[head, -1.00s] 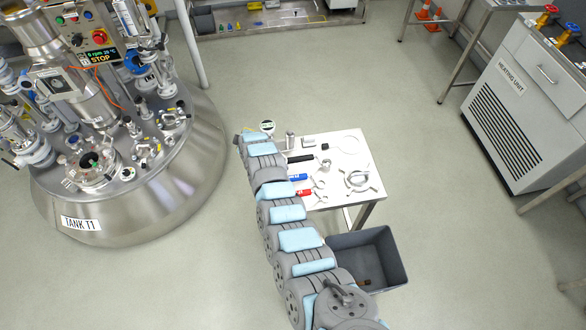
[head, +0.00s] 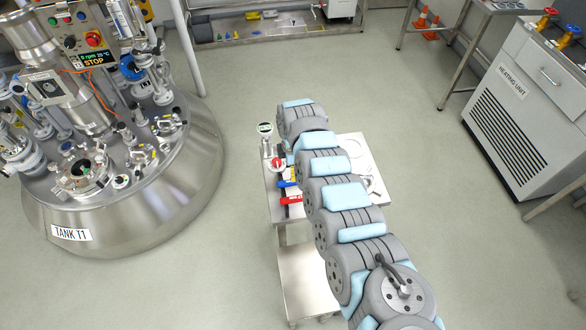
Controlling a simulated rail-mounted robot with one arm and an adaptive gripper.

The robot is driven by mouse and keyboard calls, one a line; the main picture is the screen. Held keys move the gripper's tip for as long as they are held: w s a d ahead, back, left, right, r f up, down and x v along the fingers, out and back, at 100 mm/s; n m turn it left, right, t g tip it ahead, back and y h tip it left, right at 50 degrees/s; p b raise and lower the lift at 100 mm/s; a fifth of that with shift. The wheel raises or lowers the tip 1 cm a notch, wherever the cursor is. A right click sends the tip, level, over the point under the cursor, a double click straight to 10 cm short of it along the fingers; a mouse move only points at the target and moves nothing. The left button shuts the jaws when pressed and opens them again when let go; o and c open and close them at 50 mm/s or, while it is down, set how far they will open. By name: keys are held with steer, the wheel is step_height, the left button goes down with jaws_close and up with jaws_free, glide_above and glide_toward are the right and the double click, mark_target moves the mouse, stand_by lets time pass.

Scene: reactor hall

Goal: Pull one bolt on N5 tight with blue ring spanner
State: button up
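A tool with a blue handle (head: 287,184) lies at the left side of the small steel table (head: 274,207). Its working end is hidden behind my arm, so I cannot tell whether it is the ring spanner. The tank (head: 150,205), labelled TANK T1, stands at the left with several nozzles and fittings on its lid. I cannot read which one is N5, and its bolts are too small to make out. My arm reaches up over the table, its far end above the table's back edge. My gripper is hidden behind the arm.
A red-handled tool (head: 291,201) lies beside the blue one. The heating unit (head: 520,110) stands at the right. Clear floor (head: 235,95) lies between tank and table.

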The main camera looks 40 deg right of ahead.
step_height(320, 180, down, 8)
steer(key=b, duration=0.5)
jaws_close()
steer(key=shift+r, duration=0.1)
step_height(320, 180, up, 7)
steer(key=p, duration=0.7)
